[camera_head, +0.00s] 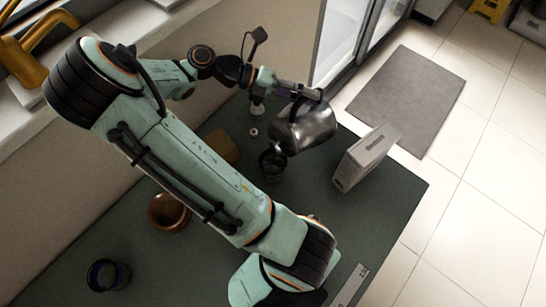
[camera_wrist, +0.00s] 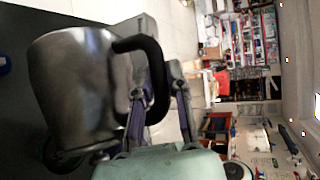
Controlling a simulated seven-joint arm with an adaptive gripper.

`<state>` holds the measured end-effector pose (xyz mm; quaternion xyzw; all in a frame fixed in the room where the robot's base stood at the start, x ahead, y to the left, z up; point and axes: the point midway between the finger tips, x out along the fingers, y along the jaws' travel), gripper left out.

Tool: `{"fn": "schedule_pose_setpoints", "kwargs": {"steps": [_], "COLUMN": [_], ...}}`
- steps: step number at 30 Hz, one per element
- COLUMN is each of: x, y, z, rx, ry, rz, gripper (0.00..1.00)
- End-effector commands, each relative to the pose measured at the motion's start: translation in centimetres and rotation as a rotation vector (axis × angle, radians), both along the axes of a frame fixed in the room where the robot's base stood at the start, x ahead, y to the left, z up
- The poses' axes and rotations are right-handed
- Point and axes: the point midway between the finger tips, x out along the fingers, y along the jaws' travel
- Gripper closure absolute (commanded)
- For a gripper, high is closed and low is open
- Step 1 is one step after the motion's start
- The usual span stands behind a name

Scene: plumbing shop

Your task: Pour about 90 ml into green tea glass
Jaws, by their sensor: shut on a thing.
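A shiny metal pitcher (camera_head: 306,127) with a black handle hangs over the dark green table. My gripper (camera_head: 312,94) is shut on the pitcher's handle; the grip also shows in the wrist view (camera_wrist: 155,95). The pitcher is tilted, its lower left end above or beside a dark glass (camera_head: 272,163). That glass stands on the table and shows partly behind the pitcher in the wrist view (camera_wrist: 62,158). I cannot tell its tint or whether it is the green tea glass. No stream of liquid is visible, and the liquid level is hidden.
A pale box (camera_head: 364,160) stands right of the pitcher. A brown bowl (camera_head: 168,212) and a dark blue cup (camera_head: 104,275) stand at the left. A tan block (camera_head: 222,148) and a small white ring (camera_head: 253,132) lie near the glass.

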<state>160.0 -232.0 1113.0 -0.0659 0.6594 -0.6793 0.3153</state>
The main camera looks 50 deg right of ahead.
Motion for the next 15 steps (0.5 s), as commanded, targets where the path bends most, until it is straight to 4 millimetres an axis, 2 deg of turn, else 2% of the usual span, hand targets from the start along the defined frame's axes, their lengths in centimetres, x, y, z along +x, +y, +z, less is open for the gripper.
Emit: {"fn": "schedule_pose_setpoints", "kwargs": {"steps": [7, 10, 12, 15], "x": [-0.1, -0.6, -0.7, -0.7], "y": [-0.1, -3.3, -4.7, -5.7], "z": [0.0, -0.9, -1.9, -2.9], "rx": [-0.002, 0.129, 0.240, 0.339], "ry": [-0.001, -0.041, -0.067, -0.082], "rz": [-0.002, 0.000, 0.011, 0.027], "gripper": [1.00, 1.00, 1.00, 1.00]}}
